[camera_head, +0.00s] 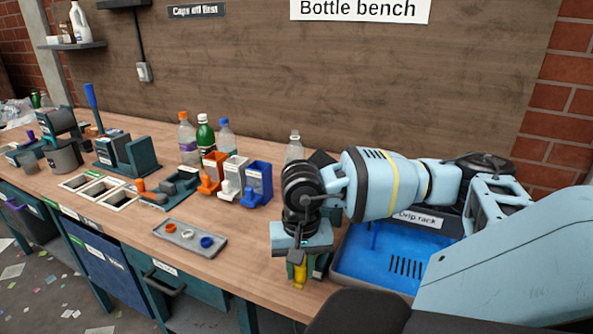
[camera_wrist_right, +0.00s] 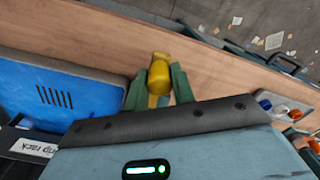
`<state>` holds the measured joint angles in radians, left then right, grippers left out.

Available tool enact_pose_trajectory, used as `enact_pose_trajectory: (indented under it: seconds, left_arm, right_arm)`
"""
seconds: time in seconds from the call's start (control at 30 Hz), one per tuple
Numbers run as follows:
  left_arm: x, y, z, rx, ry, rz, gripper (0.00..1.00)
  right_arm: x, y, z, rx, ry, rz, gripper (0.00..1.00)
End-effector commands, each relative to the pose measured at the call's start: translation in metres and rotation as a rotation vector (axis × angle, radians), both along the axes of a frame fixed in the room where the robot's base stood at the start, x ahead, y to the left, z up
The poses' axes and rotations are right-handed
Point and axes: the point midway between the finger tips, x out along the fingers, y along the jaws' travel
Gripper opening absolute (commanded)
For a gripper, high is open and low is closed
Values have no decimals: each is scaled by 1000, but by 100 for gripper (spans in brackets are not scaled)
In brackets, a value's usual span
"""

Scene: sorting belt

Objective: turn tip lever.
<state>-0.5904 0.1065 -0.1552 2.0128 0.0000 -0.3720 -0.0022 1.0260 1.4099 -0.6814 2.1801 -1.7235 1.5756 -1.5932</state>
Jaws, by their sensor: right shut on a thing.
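A yellow lever handle (camera_head: 300,274) stands at the bench's front edge, just left of the drip rack; I take it for the tip lever. It also shows in the right wrist view (camera_wrist_right: 160,76), between two green fingers. My right gripper (camera_head: 303,262) points down over it and is shut on it. The lever's lower part and its mount are hidden by the gripper and fingers. My left gripper is not in view.
The blue drip rack (camera_head: 385,255) lies right of the gripper. A grey tray with caps (camera_head: 180,236) is left of it. Orange, white and blue holders (camera_head: 258,180) and several bottles (camera_head: 205,135) stand behind. A blue upright handle (camera_head: 91,105) rises at far left.

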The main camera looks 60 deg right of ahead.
Motion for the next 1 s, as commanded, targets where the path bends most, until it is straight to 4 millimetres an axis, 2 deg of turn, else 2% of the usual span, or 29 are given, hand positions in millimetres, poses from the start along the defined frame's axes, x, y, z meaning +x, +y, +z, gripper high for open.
enact_pose_trajectory:
  seconds: [0.3, 0.33, 0.5, 0.8, 1.0]
  left_arm:
    - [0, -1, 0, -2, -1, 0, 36]
    - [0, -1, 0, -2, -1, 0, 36]
    - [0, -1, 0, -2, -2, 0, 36]
    - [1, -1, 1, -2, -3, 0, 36]
    - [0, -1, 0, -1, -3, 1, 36]
  right_arm:
    - [-2, 1, -2, 2, 8, 2, 0]
    - [-2, 1, -2, 2, 8, 2, 26]
    - [-1, 1, -1, 1, 6, 1, 47]
    - [0, 0, 1, 0, 1, 0, 47]
    - [0, 0, 24, 1, -2, 1, 47]
